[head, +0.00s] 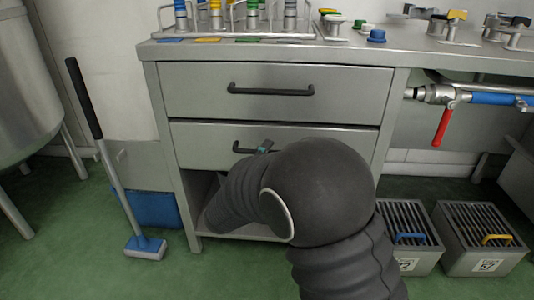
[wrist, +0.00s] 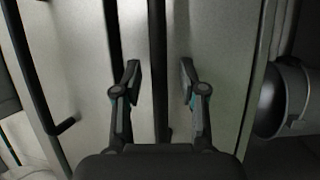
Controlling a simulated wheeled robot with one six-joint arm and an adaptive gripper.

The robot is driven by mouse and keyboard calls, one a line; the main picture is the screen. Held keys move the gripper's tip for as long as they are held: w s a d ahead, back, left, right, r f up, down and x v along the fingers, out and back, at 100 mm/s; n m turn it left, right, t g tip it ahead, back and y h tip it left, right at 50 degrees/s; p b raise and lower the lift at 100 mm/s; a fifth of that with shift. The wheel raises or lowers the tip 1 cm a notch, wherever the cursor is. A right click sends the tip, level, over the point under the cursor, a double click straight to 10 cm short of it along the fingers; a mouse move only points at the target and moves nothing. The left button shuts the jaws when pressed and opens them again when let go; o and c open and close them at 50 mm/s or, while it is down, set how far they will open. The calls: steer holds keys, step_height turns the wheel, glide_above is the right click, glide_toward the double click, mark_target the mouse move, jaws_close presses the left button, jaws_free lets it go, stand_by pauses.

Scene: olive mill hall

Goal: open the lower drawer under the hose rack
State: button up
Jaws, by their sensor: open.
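The lower drawer (head: 200,145) is a grey metal front under the upper drawer and looks shut. Its black bar handle (head: 243,149) is partly hidden by my arm. My gripper (head: 264,147) is at this handle, mostly hidden behind my arm in the head view. In the wrist view my gripper (wrist: 160,85) is open, with one finger on each side of the dark lower handle (wrist: 158,50). A gap shows between each finger and the bar. The hose rack (head: 240,28) stands on the counter above the drawers.
The upper drawer (head: 190,92) is shut, its black handle (head: 270,90) just above. An open shelf (head: 240,229) lies below. A squeegee (head: 112,175) leans at left. Two grated boxes (head: 480,235) sit on the floor at right, below a red-levered valve (head: 443,125).

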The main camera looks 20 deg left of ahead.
steer(key=shift+w, duration=0.3)
jaws_close()
steer(key=shift+s+d, duration=0.1)
